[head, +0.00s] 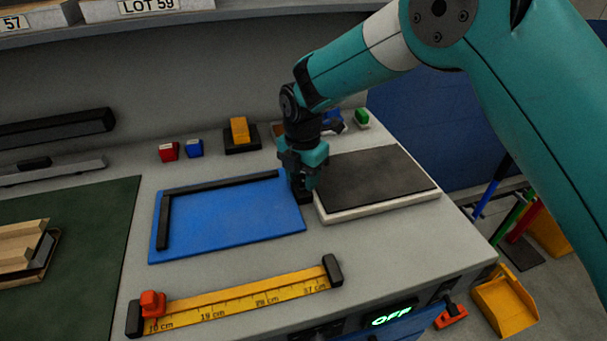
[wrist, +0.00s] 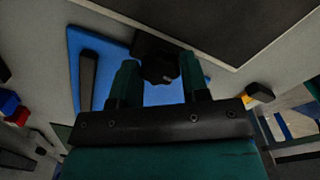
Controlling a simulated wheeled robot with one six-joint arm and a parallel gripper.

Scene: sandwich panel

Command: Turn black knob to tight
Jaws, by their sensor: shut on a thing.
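The black knob (wrist: 158,68) sits between the two fingers of my gripper (wrist: 157,62) in the wrist view. My gripper is shut on it, with a finger on each side. In the head view my gripper (head: 302,178) points down at the right edge of the blue plate (head: 235,220), over a small black block (head: 303,196). The knob is mostly hidden there by the gripper. I cannot tell from these frames how far the knob is turned, and no marking for tight is readable.
Right of my gripper lies a dark-topped pale panel (head: 375,178). A black L-shaped fence (head: 163,220) borders the blue plate. In front is a yellow ruler (head: 240,299) with an orange slider (head: 152,303). Small red (head: 169,151) and blue (head: 195,148) blocks stand behind. The green mat (head: 105,225) is at left.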

